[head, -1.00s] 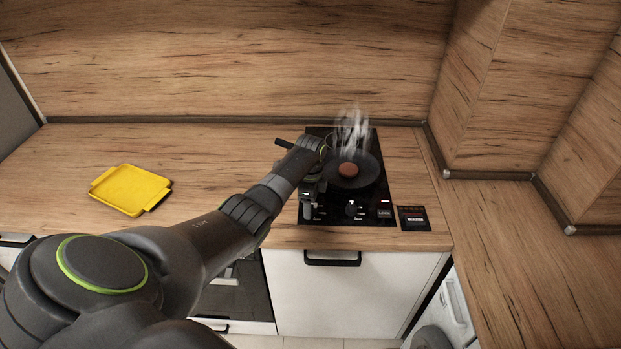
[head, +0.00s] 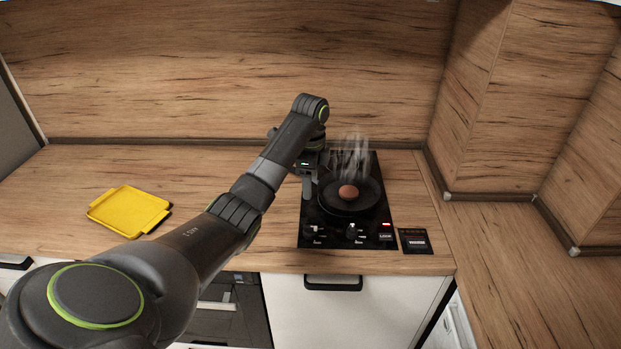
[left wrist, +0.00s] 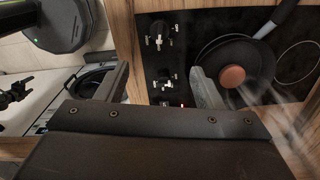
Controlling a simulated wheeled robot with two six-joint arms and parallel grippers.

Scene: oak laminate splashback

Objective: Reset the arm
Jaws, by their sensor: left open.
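My left arm reaches in from the left in the head view. Its gripper (head: 309,180) hangs over the left side of the black cooktop (head: 316,213), beside the pan. In the left wrist view the two fingers of the gripper (left wrist: 160,85) are wide apart with nothing between them. A dark frying pan (head: 351,204) stands on the cooktop with a round brown item (head: 348,191) in it, and steam rises from it. The pan also shows in the left wrist view (left wrist: 210,55). My right gripper is not seen.
A yellow tray (head: 130,209) lies on the wooden counter (head: 215,165) at the left. Control knobs (head: 351,232) and a lit red indicator are at the cooktop's front. A small black panel (head: 414,241) sits to its right. The wooden splashback (head: 220,75) stands behind.

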